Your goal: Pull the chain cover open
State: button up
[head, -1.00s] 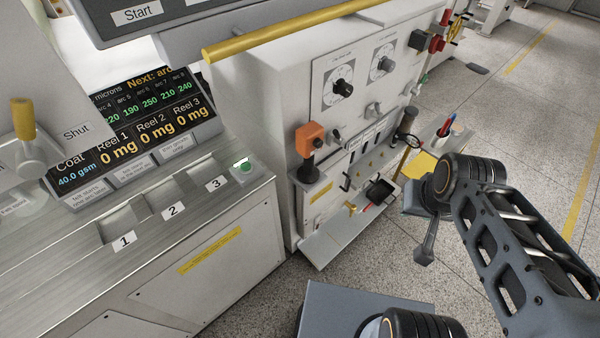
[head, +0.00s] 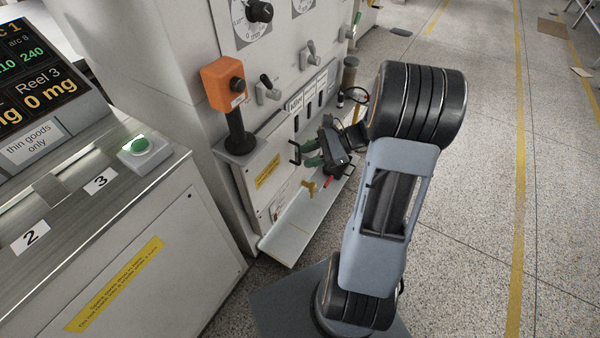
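The chain cover (head: 285,182) looks to be the pale lower panel on the side of the white machine, with a yellow label and a small black bracket handle (head: 295,153). It appears shut. My gripper (head: 305,153) is at the panel, its green-padded fingertips pointing left at the handle. The two fingers show apart, with a gap between them. The fingertips are close to the handle; I cannot tell whether they touch it. My arm hides the right end of the panel.
An orange control box (head: 224,84) on a black post stands left of the handle. A pale shelf (head: 290,232) with small tools juts out below the panel. A steel counter (head: 95,200) with a green button is at left. Open speckled floor lies right.

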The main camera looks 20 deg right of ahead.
aim_at(300, 162)
jog(key=w+d+f+m+t+b, duration=0.3)
jog(key=d+f+m+t+b, duration=0.3)
jog(key=d+f+m+t, duration=0.5)
jog(key=w+a+b, duration=0.1)
jog(key=w+a, duration=0.2)
jog(key=w+a+f+n+g+b, duration=0.1)
jog(key=w+a, duration=0.1)
jog(key=w, duration=0.1)
jog(key=w+a+n+g+b, duration=0.1)
jog(key=w+a, duration=0.2)
jog(key=shift+a+f+y+b, duration=0.2)
jog(key=shift+a+y+b, duration=0.1)
jog(key=shift+a+b, duration=0.05)
grip_shut()
jog(key=shift+d, duration=0.15)
